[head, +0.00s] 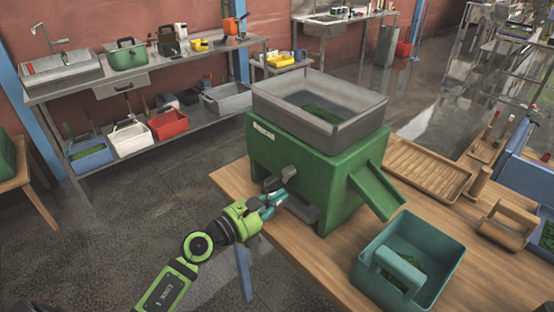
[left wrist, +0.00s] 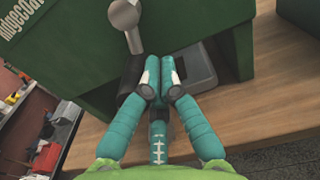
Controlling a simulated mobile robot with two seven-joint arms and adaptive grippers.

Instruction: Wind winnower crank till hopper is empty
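The green winnower (head: 305,165) stands on the wooden table. Its grey hopper (head: 350,118) on top holds a small green patch of material (head: 318,108) at the bottom. The crank (head: 289,173) is on the front face, its arm angled down to a dark handle (head: 270,184); the crank also shows in the left wrist view (left wrist: 133,40). My left gripper (head: 280,196) is beside and just below the handle, teal fingers together; the wrist view shows the fingertips (left wrist: 158,72) right of the dark handle (left wrist: 130,82), with nothing visible between them. My right gripper is out of view.
A green chute (head: 377,190) slopes down on the winnower's right, near a teal bin (head: 445,270) with green material inside. A wooden tray (head: 430,170) and wooden scoop-like pieces (head: 508,222) lie on the right. Open floor lies left of the table.

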